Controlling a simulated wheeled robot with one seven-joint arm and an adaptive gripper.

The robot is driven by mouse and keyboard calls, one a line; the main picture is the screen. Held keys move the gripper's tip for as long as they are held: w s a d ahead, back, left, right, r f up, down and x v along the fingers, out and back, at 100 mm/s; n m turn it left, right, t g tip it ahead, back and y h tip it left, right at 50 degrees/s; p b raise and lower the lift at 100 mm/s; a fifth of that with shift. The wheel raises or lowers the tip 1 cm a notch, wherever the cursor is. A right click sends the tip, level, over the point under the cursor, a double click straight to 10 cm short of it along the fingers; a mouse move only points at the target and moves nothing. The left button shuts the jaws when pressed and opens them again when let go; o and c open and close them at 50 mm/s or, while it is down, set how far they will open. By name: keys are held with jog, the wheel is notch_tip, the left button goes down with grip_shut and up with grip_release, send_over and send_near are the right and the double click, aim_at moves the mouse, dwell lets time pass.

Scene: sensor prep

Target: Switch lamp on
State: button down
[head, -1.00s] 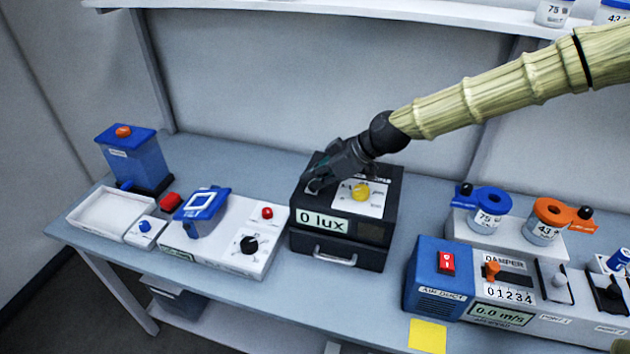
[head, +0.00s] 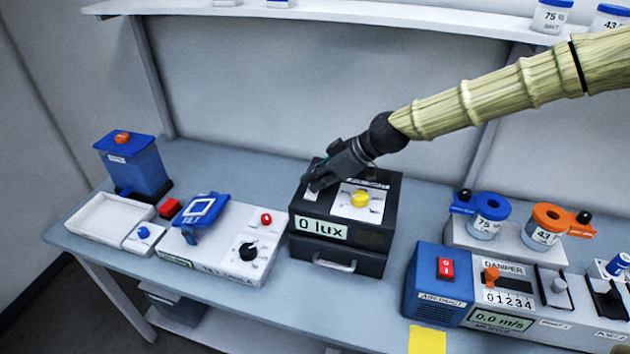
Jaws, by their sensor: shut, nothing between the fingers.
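The black lamp box (head: 383,236) stands at the middle of the bench, with a drawer and handle at its lower front. Its display (head: 321,227) reads "0 lux". A yellow knob (head: 361,198) sits on a white panel on its top. My gripper (head: 313,186) is shut and empty, pointing down at the left part of the box top, left of the yellow knob. A pale strip shows under the fingertips; my fingers partly hide whatever is there. I cannot tell whether they touch it.
A white tilt unit (head: 225,262) with a black knob and red button stands left of the box. A blue air-duct unit (head: 436,283) with a red switch stands right. A shelf (head: 370,14) runs above. Bare bench (head: 330,300) lies in front of the box.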

aim_at(316, 194)
jog(key=r+p, duration=0.1)
jog(key=r, duration=0.1)
jog(key=r+p, duration=0.1)
jog(key=r, duration=0.1)
jog(key=shift+s+a+r, duration=0.1)
jog(key=shift+s, duration=0.1)
jog(key=shift+s+d+r+b, duration=0.15)
jog(key=shift+d+b, duration=0.1)
jog(key=shift+b, duration=0.2)
jog(key=s+b+v, duration=0.1)
jog(key=b+v, duration=0.2)
jog(key=v, duration=0.6)
jog(key=shift+s+a, duration=0.15)
jog(key=shift+s, duration=0.05)
jog(key=shift+r, duration=0.1)
